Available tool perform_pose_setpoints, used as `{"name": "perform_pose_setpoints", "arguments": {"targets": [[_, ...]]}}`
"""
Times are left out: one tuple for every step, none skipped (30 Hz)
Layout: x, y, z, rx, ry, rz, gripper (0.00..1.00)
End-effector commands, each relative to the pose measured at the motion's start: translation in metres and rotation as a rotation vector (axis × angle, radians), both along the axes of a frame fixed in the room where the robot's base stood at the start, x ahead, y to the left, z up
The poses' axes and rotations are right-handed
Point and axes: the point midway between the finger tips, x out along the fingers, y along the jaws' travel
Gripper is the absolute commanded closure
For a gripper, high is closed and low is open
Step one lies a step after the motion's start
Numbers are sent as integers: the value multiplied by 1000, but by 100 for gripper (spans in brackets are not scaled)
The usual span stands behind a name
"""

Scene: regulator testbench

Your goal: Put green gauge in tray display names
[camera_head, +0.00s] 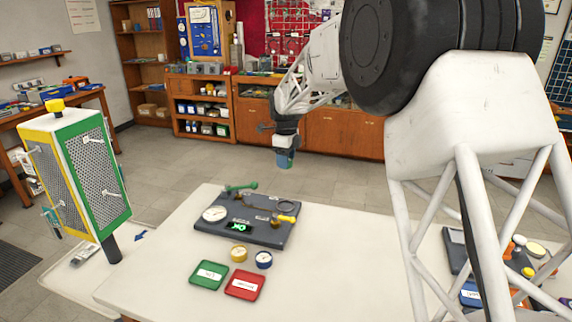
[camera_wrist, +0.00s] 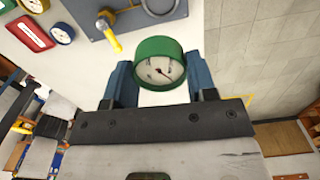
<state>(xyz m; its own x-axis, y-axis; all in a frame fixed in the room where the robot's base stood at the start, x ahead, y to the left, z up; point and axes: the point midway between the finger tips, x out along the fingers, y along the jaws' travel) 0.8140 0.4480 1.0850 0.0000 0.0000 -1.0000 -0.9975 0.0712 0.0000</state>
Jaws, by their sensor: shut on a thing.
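My gripper (camera_head: 285,160) is shut on the green gauge and holds it in the air beyond the bench. In the wrist view the green gauge (camera_wrist: 158,50) has a green rim and a white dial, and sits between the blue fingers of my gripper (camera_wrist: 160,72). In the head view the gauge is too small to make out clearly. The green tray (camera_head: 201,283) lies on the white bench, left of the red tray (camera_head: 236,294). Both bear white labels too small to read. The red tray also shows in the wrist view (camera_wrist: 45,42).
A dark test panel (camera_head: 205,227) with a dial, a green-lit display, a green lever and a yellow handle lies behind the trays. A yellow gauge (camera_head: 239,254) and a blue gauge (camera_head: 264,260) lie between them. A perforated stand (camera_head: 85,175) rises at left.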

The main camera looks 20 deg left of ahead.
Motion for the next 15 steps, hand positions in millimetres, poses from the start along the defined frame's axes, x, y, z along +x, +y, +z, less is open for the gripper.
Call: {"name": "perform_pose_setpoints", "arguments": {"targets": [[0,0,4,1,-1,0,78],[0,0,6,1,-1,0,78],[0,0,9,1,-1,0,78],[0,0,12,1,-1,0,78],[0,0,14,1,-1,0,78],[0,0,16,1,-2,0,78],[0,0,18,1,-2,0,78],[0,0,20,1,-1,0,78],[0,0,23,1,-1,0,78],[0,0,25,0,-1,0,78],[0,0,26,0,-1,0,78],[0,0,28,0,0,0,78],[0,0,29,0,0,0,78],[0,0,30,0,0,0,78],[0,0,30,0,0,0,78]]}}
